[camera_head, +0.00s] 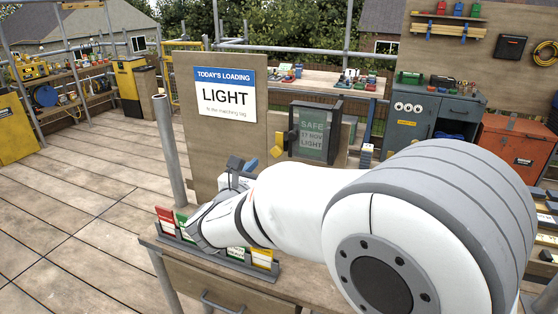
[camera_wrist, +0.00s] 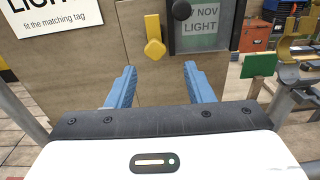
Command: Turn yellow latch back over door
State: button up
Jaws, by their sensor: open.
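The yellow latch (camera_wrist: 154,36) stands upright on the wooden board, left of the door's frame and clear of the door; its rounded knob is at the lower end. It also shows in the head view (camera_head: 277,152). The door (camera_head: 313,132) is a dark-framed glass panel reading "SAFE 17 NOV LIGHT", and its lower part shows in the wrist view (camera_wrist: 200,28). A dark round knob (camera_wrist: 181,10) sits at its left edge. My gripper (camera_wrist: 159,70) is open, with two blue fingers apart and nothing between them. It is in front of the board, below the latch.
A sign reading "LIGHT" (camera_head: 225,96) is on the board (camera_head: 200,145) left of the door. A rack of coloured cards (camera_head: 180,238) stands on the bench under my arm. A green card (camera_wrist: 259,65) is right of my gripper in the wrist view.

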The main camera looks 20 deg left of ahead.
aim_at(275, 152)
jog(key=shift+w+p, duration=0.55)
jog(key=shift+w, duration=3.25)
